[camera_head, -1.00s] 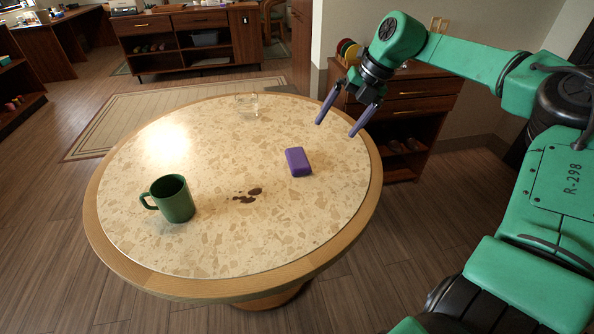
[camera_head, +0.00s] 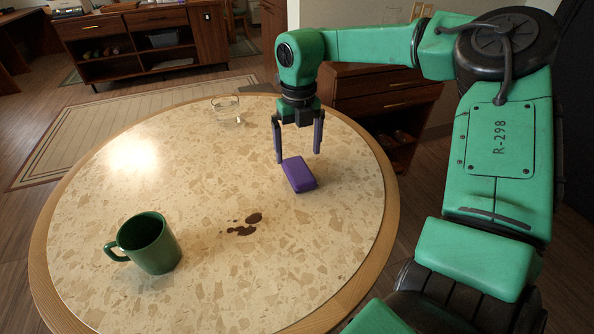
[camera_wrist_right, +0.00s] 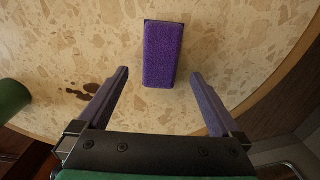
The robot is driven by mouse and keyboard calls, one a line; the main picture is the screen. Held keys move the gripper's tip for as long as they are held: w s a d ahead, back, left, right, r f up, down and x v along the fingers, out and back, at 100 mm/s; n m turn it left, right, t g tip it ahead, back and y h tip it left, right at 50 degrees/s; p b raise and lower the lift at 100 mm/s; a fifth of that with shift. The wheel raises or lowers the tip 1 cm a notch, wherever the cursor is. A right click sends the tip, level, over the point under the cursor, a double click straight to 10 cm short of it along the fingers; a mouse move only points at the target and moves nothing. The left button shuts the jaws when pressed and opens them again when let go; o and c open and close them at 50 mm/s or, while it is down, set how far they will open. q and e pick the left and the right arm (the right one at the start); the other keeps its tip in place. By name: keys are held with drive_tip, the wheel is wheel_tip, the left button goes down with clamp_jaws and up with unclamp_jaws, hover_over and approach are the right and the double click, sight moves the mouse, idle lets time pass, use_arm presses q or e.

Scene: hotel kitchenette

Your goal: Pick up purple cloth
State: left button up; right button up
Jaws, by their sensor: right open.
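The purple cloth (camera_head: 299,175) looks like a small folded block and lies on the round speckled table (camera_head: 215,285), right of its middle. My right gripper (camera_head: 298,160) points down just behind and above the cloth in the head view, open and empty. In the right wrist view the cloth (camera_wrist_right: 164,54) lies ahead of the fingers, between their lines, and neither finger (camera_wrist_right: 162,72) appears to touch it. My left gripper is not in view.
A green mug (camera_head: 149,243) stands at the table's left front. A dark brown spill (camera_head: 244,225) lies between mug and cloth. A clear glass dish (camera_head: 227,109) stands at the back. A wooden cabinet (camera_head: 375,90) stands behind the table.

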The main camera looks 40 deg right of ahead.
sight(299, 170)
wheel_tip(299, 170, down, 6)
drive_tip(key=shift+s+d+f, duration=0.1)
drive_tip(key=shift+s+f, duration=0.05)
drive_tip(key=shift+f, duration=0.2)
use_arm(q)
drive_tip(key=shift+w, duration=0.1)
use_arm(e)
drive_tip(key=c, duration=1.3)
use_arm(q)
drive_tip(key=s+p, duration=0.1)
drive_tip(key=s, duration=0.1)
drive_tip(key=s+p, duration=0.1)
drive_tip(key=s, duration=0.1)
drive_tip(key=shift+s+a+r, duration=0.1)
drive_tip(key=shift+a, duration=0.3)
use_arm(e)
wheel_tip(299, 170, up, 20)
drive_tip(key=shift+r, duration=0.1)
